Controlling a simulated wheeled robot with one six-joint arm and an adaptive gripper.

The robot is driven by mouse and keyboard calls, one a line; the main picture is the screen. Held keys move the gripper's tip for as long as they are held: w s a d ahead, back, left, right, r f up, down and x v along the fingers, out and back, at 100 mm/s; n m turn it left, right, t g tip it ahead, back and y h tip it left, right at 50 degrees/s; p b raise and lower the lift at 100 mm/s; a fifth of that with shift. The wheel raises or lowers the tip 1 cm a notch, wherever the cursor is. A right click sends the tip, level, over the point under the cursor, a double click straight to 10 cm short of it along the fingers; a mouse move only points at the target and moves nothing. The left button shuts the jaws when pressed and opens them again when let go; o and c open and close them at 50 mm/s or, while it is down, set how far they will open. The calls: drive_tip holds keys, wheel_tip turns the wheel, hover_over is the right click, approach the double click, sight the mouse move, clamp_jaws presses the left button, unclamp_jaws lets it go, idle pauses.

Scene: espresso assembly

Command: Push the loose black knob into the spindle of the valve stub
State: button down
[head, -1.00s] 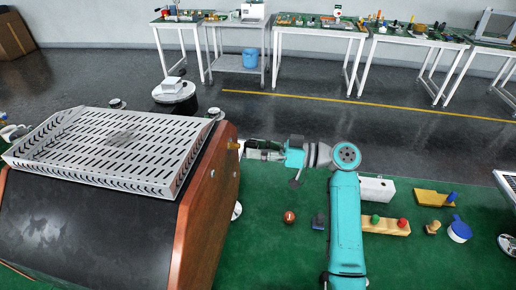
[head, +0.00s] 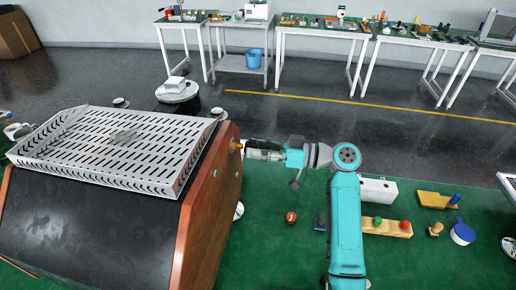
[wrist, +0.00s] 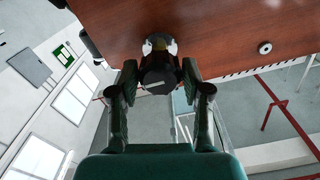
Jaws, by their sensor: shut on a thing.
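The black knob (wrist: 158,75) is between my gripper's fingertips in the wrist view, and my gripper (wrist: 160,72) is shut on it. Just beyond the knob, the yellowish brass valve stub (wrist: 159,42) stands out from the wooden side panel. The knob is lined up in front of the stub; I cannot tell whether they touch or how deep the spindle sits. In the head view my gripper (head: 252,150) reaches left to the espresso machine's side panel (head: 212,205), beside the brass stub (head: 236,145). The knob is too small to make out there.
The machine's slotted tray (head: 120,148) is left of my gripper.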

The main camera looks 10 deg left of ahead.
drive_tip(key=shift+a, duration=1.2)
idle(2.0)
drive_tip(key=shift+c, duration=2.2)
unclamp_jaws()
drive_tip(key=d, duration=0.6)
drive_tip(key=shift+d, duration=0.1)
drive_tip(key=d, duration=1.1)
drive_tip(key=shift+s+d, duration=0.25)
drive_tip(key=shift+d, duration=0.15)
